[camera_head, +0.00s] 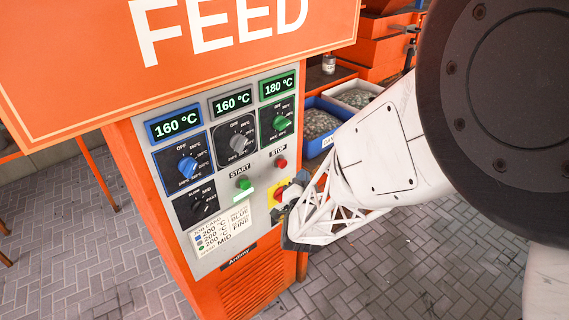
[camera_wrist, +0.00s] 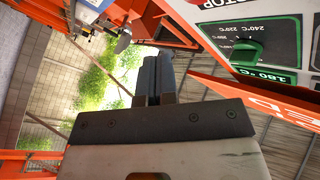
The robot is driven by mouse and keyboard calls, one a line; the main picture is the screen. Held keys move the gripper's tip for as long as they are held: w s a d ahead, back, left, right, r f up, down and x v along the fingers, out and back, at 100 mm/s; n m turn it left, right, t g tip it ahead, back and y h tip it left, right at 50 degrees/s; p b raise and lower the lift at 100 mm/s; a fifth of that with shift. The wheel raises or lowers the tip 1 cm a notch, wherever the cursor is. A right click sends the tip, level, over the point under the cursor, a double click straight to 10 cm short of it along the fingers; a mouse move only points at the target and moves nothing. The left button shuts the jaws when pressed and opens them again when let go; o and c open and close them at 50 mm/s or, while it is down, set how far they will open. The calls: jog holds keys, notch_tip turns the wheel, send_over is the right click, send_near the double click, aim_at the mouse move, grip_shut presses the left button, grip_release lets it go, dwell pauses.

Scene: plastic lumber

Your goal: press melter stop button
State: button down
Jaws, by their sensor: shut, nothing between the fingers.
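The red stop button (camera_head: 281,163) sits under the STOP label on the right of the grey control panel (camera_head: 228,178) in the head view. My gripper (camera_head: 283,208) is low at the panel's right edge, below the stop button and beside a yellow plate with a red part (camera_head: 278,192), which it partly covers. In the wrist view my gripper (camera_wrist: 155,72) shows two dark fingers shut together and empty. Whether the fingers touch the panel is unclear.
The green start button (camera_head: 243,184) is left of the stop button. Blue, grey and green knobs (camera_head: 280,123) lie above under displays reading 160, 160 and 180 °C. The orange FEED sign (camera_head: 190,50) overhangs the panel.

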jog(key=shift+w+a, duration=1.4)
jog(key=shift+w+a, duration=0.65)
jog(key=shift+a, duration=0.05)
dwell(2.6)
jog(key=shift+s+d, duration=0.1)
jog(key=shift+d, duration=0.05)
jog(key=shift+s+d, duration=0.55)
jog(key=shift+s, duration=0.1)
dwell(0.5)
jog(key=shift+s+d, duration=1.65)
jog(key=shift+d, duration=0.1)
